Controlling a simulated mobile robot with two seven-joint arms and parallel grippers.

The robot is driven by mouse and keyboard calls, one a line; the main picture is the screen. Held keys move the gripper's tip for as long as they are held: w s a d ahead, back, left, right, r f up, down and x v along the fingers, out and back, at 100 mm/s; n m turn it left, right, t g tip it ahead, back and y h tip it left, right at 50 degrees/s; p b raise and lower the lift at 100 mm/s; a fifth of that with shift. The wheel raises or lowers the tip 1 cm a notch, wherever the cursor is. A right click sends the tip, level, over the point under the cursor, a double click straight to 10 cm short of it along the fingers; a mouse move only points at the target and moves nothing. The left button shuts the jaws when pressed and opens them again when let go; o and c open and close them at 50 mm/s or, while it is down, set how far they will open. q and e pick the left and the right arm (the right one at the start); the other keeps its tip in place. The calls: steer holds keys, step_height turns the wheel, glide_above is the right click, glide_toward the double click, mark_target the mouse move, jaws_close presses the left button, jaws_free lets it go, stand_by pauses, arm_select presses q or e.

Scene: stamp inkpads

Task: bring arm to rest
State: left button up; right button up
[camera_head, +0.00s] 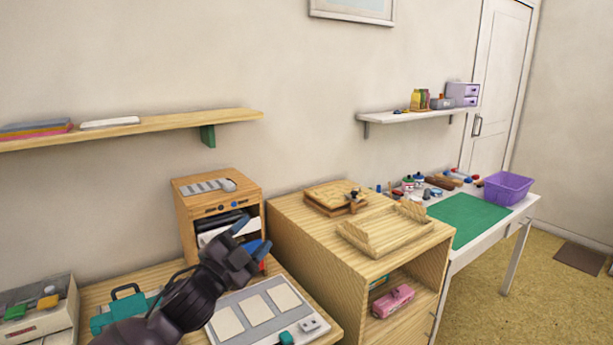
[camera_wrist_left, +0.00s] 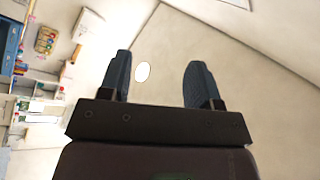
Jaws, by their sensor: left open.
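My left gripper (camera_head: 249,252) is in the head view, raised in front of the wooden cabinet (camera_head: 184,215) and above the left wooden desk (camera_head: 98,293). In the left wrist view its two fingers (camera_wrist_left: 158,84) stand apart with nothing between them. Behind them are the pale wall and ceiling, with a white oval on the surface. My right gripper is not in view.
Below my left arm lies a grey board (camera_head: 288,291) with several pale squares. A teal case (camera_head: 122,308) lies left of the arm. A wooden shelf unit (camera_head: 290,222) stands to the right. Beyond it is a white table with a green mat (camera_head: 468,219) and purple basket (camera_head: 508,187).

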arm_select(q)
steer(key=s+a+f+n+g+y, duration=0.1)
steer(key=s+a+f+n+y, duration=0.4)
steer(key=f, duration=0.5)
steer(key=s+a+f+n+g+y, duration=0.1)
steer(key=s+a+f+n+y, duration=0.2)
steer(key=s+a+f+n, duration=0.5)
steer(key=s+a+f+n+g+y, duration=0.1)
steer(key=s+a+f+g, duration=0.1)
steer(key=s+f, duration=0.7)
steer(key=s+a+f+n+g+y, duration=0.2)
steer(key=s+f, duration=0.8)
steer(key=s, duration=0.1)
steer(key=shift+s+g, duration=0.2)
steer(key=shift+g, duration=0.2)
steer(key=shift+d, duration=0.1)
steer(key=shift+f, duration=0.1)
